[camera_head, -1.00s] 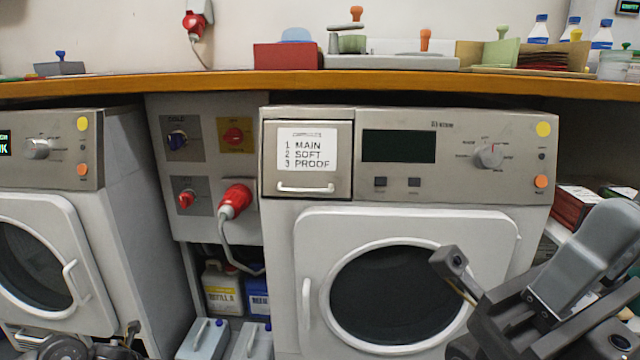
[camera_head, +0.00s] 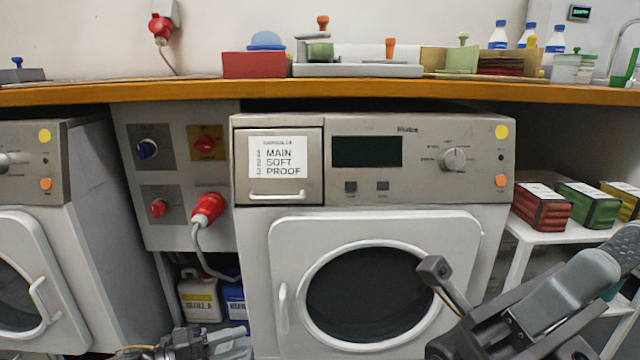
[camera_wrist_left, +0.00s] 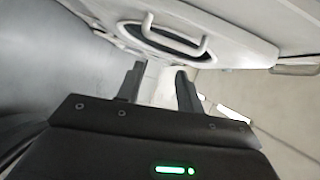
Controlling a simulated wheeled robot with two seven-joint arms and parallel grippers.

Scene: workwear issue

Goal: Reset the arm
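My left gripper (camera_head: 205,345) shows at the bottom edge of the head view, in front of the lower left of the middle washing machine, and is partly cut off. In the left wrist view its two dark fingers (camera_wrist_left: 160,77) stand apart with nothing held between them. A white door with a handle (camera_wrist_left: 175,38) shows beyond the fingertips. My right arm (camera_head: 560,300) reaches in from the lower right, in front of the machine's right side. Its dark bracket and small block on a stalk are visible, but its gripper fingers are not.
The middle washing machine (camera_head: 420,165) has a shut round door and a shut labelled drawer (camera_head: 272,197). Another machine (camera_head: 85,220) stands left. A red plug (camera_head: 208,208) sits in the panel between. Bundles (camera_head: 541,206) lie on a white shelf at right. An orange-edged counter (camera_head: 400,92) runs above.

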